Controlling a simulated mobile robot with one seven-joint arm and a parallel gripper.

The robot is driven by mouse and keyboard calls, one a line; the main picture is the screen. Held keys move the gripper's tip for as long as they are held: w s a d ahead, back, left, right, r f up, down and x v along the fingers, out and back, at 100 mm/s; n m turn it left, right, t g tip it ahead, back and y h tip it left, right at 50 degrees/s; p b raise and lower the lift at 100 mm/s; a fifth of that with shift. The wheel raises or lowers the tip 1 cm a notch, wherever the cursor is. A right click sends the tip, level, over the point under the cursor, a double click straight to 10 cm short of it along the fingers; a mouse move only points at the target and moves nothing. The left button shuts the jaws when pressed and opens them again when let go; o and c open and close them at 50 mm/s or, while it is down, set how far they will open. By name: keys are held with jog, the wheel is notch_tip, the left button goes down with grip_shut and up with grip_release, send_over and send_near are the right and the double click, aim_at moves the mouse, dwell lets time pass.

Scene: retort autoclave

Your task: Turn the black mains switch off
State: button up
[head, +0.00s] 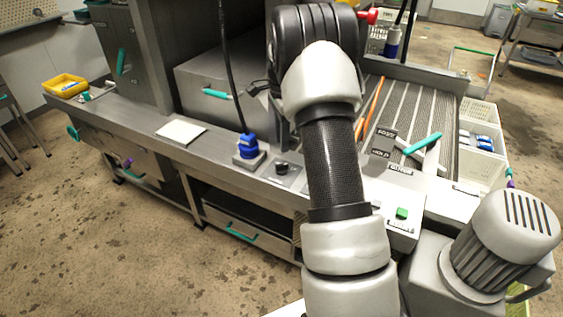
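A small black knob (281,168), which looks like the mains switch, sits on a grey plate (287,175) on the steel counter, just left of my arm. Its exact setting is too small to read. My arm rises from the bottom of the head view and bends over at the top, in front of the counter's middle. My gripper cannot be made out; it seems hidden behind my arm, so its distance to the knob cannot be told.
A blue plug-like part (248,145) with a black cable stands left of the knob. Right of my arm are a box with a green button (402,213), a teal-handled lever (422,143) and a grey motor (510,235).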

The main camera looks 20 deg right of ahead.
aim_at(282, 164)
notch_tip(282, 164, down, 9)
jog(key=shift+f+b, duration=0.1)
jog(key=shift+b, duration=0.2)
grip_shut()
